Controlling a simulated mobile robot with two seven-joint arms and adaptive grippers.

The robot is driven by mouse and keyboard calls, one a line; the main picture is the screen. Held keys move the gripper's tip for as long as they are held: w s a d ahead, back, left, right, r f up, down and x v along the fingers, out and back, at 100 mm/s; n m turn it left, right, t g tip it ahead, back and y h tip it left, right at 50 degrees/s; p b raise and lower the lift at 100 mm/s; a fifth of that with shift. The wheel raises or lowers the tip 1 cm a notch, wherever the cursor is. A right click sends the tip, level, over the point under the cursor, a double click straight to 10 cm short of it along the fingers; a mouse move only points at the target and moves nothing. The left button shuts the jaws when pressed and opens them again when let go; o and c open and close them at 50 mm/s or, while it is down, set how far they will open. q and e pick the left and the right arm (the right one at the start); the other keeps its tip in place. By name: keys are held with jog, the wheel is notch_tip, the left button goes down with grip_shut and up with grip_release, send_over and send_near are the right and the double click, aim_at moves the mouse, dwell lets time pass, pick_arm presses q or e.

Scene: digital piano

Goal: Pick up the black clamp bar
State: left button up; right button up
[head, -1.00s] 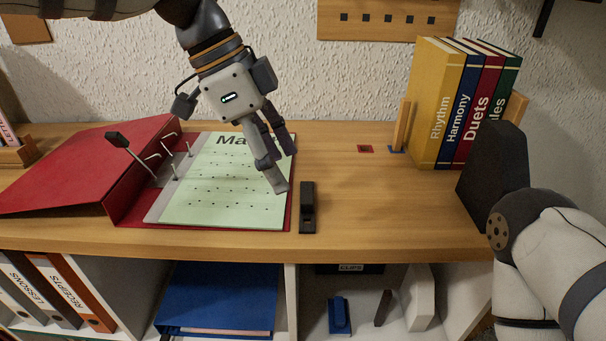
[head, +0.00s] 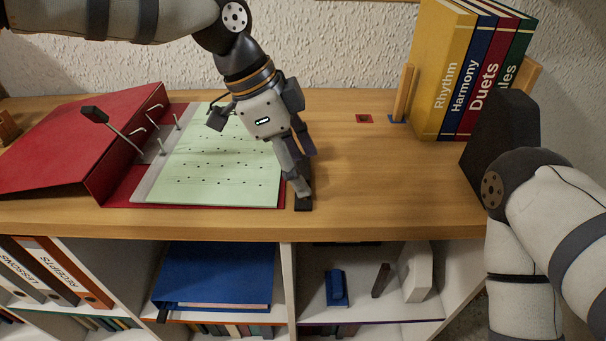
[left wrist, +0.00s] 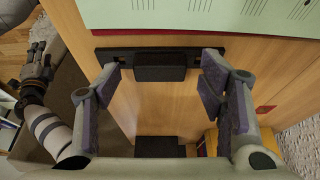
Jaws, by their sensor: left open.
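The black clamp bar (head: 304,203) lies on the desk top beside the right edge of the open red binder, partly hidden by my finger in the head view. In the left wrist view the bar (left wrist: 103,55) lies crosswise with a raised dark block (left wrist: 160,66) at its middle. My left gripper (head: 304,172) is over the bar, pointing down. In the left wrist view my left gripper (left wrist: 162,80) is open, its fingers apart on either side of the raised block, with nothing gripped. My right gripper (left wrist: 38,58) shows small at the left of the left wrist view; its jaws are unclear.
The red binder (head: 75,145) with a pale green sheet (head: 215,170) lies just left of the bar. Upright books (head: 445,75) and a black block (head: 500,135) stand at the right. The desk between them is mostly clear. Shelves below hold a blue binder (head: 215,275).

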pick_arm(q)
jog(key=c, duration=1)
jog(key=shift+r, duration=0.1)
jog(key=shift+c, duration=0.2)
